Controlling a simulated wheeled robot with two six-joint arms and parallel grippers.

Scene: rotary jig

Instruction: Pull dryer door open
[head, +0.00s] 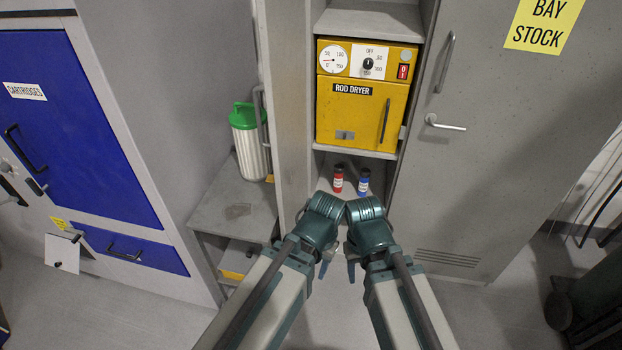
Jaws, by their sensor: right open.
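The yellow rod dryer (368,60) stands on a shelf inside the tall grey cabinet. Its yellow door (350,112) carries a "ROD DRYER" label and looks shut. A dark upright door handle (385,121) is on the door's right side. My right gripper (352,268) is below and in front of the dryer, pointing down, apart from the handle. It is open, and I see nothing in it. My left gripper (323,268) hangs close beside it, mostly hidden by its wrist, so its jaws are unclear.
Red (338,180) and blue (363,182) small bottles stand on the shelf below the dryer. The grey cabinet door (455,190) borders the bay on the right. A green-lidded canister (248,150) stands on a side table (225,205) at left. Bare floor lies in front.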

